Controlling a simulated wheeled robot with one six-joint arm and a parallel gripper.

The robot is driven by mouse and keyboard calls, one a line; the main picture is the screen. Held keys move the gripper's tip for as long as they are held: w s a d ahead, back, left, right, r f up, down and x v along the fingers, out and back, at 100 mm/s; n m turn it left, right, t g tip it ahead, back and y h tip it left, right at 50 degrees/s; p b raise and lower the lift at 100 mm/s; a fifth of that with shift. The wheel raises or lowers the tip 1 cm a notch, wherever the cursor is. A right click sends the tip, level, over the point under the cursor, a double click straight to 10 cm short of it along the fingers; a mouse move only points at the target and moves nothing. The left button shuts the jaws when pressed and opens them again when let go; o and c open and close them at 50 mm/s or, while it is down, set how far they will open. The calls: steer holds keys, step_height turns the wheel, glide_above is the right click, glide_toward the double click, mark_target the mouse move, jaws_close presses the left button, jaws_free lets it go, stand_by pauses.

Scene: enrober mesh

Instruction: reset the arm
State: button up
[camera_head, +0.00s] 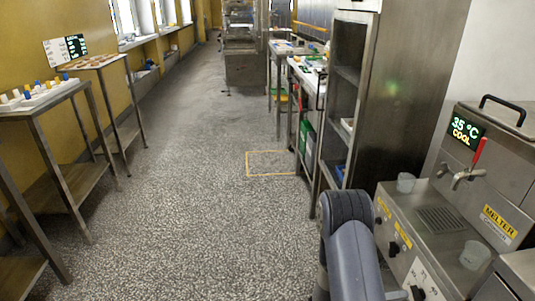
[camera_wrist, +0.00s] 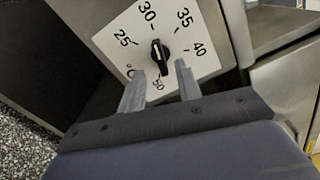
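My gripper (camera_wrist: 160,85) shows in the wrist view with its two fingers apart and nothing between them. A black dial knob (camera_wrist: 160,56) on a white plate (camera_wrist: 118,37) with temperature numbers lies just beyond the fingertips. The knob's pointer is roughly upright in that view. I cannot tell whether the fingers touch the plate. In the head view my arm (camera_head: 352,255) reaches down in front of the melter (camera_head: 422,230), and the gripper is hidden behind it. Part of the dial plate (camera_head: 424,278) shows to the right of my arm.
The melter display (camera_head: 464,131) reads 35 °C COOL. A tap with a red handle (camera_head: 479,153) and clear cups (camera_head: 474,254) are on the melter. A steel cabinet (camera_head: 400,100) stands behind it. Tables (camera_head: 50,98) line the left wall. The speckled floor between is clear.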

mark_target(413, 295)
steer(key=shift+w+d, duration=0.15)
steer(key=shift+d, duration=1.75)
steer(key=shift+a, duration=0.2)
steer(key=a, duration=1)
steer(key=d, duration=1)
steer(key=shift+d, duration=0.2)
steer(key=m+b, duration=0.8)
steer(key=b, duration=0.1)
steer(key=shift+m+b, duration=0.35)
steer(key=shift+m, duration=0.05)
